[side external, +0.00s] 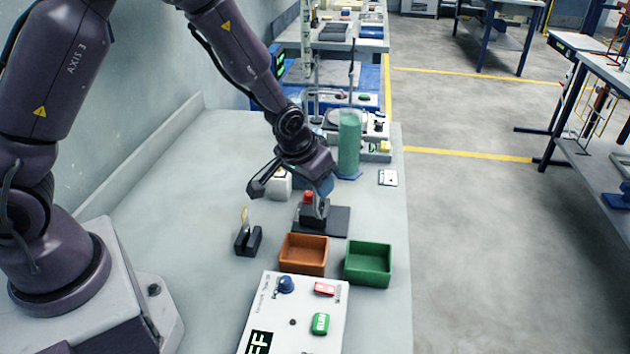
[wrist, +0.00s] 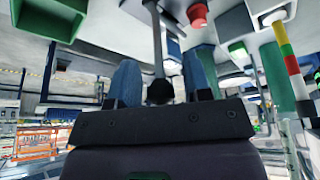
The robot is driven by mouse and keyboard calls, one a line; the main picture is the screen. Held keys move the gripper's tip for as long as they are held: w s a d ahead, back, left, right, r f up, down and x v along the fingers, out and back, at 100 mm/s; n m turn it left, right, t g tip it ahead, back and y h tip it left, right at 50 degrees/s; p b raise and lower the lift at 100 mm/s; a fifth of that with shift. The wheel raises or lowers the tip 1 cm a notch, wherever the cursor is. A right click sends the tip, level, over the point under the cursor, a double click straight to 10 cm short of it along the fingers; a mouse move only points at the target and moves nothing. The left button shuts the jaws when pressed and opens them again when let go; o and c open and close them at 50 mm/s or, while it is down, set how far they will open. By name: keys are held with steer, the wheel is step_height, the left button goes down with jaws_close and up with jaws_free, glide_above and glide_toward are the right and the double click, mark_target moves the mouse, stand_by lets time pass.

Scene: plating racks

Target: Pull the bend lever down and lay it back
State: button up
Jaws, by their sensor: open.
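The bending device (side external: 314,213) stands on a dark base plate on the bench, with a red part on top. In the wrist view the red part (wrist: 197,14) shows at the upper right. A grey rod with a dark rounded end, which looks like the bend lever (wrist: 158,50), reaches between my fingers. My gripper (wrist: 162,85) is open, with one blue finger on each side of the lever's end. I cannot tell whether either finger touches it. In the side view my gripper (side external: 322,183) is just above and behind the device, and the lever is hidden there.
An orange bin (side external: 304,254) and a green bin (side external: 368,263) sit in front of the device. A control panel (side external: 292,315) is nearer the camera. A dark slotted block (side external: 248,240) stands left. A tall green cylinder (side external: 349,143) stands close behind my gripper.

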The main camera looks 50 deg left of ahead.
steer(key=shift+w+f, duration=0.1)
steer(key=shift+f, duration=0.2)
jaws_close()
